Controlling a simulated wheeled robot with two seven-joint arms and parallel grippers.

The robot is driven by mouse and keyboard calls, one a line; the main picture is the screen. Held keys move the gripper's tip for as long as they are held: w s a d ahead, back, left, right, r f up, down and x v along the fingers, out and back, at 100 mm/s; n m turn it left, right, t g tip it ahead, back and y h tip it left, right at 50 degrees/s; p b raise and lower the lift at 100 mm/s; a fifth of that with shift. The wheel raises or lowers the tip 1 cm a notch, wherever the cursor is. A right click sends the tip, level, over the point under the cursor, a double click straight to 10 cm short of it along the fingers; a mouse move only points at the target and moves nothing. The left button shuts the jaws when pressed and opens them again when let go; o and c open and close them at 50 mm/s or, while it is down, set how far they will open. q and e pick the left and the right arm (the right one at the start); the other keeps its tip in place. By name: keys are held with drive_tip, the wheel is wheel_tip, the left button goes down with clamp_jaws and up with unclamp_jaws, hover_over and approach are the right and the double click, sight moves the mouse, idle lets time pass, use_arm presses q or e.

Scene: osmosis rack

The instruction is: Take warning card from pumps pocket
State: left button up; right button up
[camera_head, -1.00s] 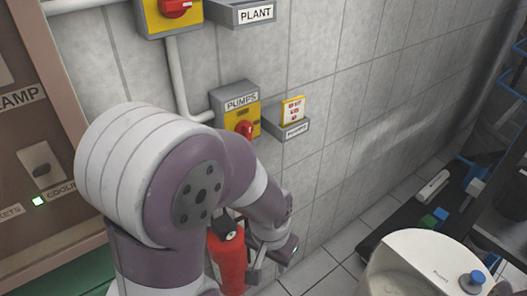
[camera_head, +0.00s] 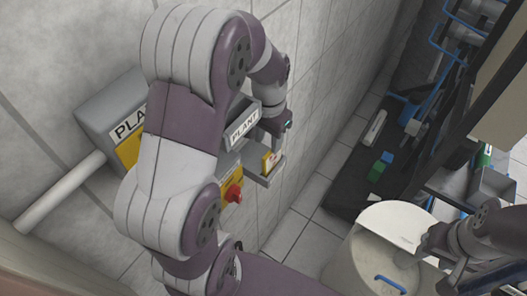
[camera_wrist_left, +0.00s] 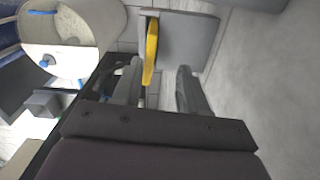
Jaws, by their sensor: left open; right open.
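The yellow-edged warning card (camera_head: 268,161) stands in the grey pumps pocket (camera_head: 270,179) on the wall. My left gripper (camera_head: 276,132) is just above the card, pointing down. In the left wrist view the card (camera_wrist_left: 151,50) shows edge-on in front of the grey pocket (camera_wrist_left: 188,42). There the open left gripper (camera_wrist_left: 159,70) has one finger on each side of the card's line, with the card nearer the left finger. I cannot tell whether they touch. My right gripper (camera_head: 410,256) is at the lower right, over the white tank, open and away from the pocket.
The red pumps switch (camera_head: 233,192) is left of the card's pocket. A white tank (camera_head: 355,262) stands on the floor at right, beside a dark rack (camera_head: 455,110).

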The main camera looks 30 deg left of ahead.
sight(270, 161)
use_arm(q)
drive_tip(key=shift+s+d+f+p, duration=0.15)
drive_tip(key=shift+d+f+p, duration=0.5)
drive_tip(key=shift+d+p, duration=0.4)
drive_tip(key=f, duration=0.2)
drive_tip(key=f+p, duration=0.1)
drive_tip(key=shift+s+a+f, duration=0.1)
drive_tip(key=shift+a+f, duration=0.25)
drive_tip(key=shift+f, duration=0.05)
drive_tip(key=shift+a+f, duration=0.15)
drive_tip(key=shift+a, duration=0.1)
drive_tip(key=shift+d, duration=0.15)
drive_tip(key=c, duration=0.5)
drive_tip(key=shift+d, duration=0.15)
clamp_jaws()
drive_tip(key=shift+d, duration=0.1)
use_arm(e)
drive_tip(key=r, duration=0.1)
drive_tip(key=d+r, duration=0.1)
drive_tip(key=r, duration=0.1)
drive_tip(key=shift+s+d+r, duration=0.1)
drive_tip(key=shift+s+r, duration=0.1)
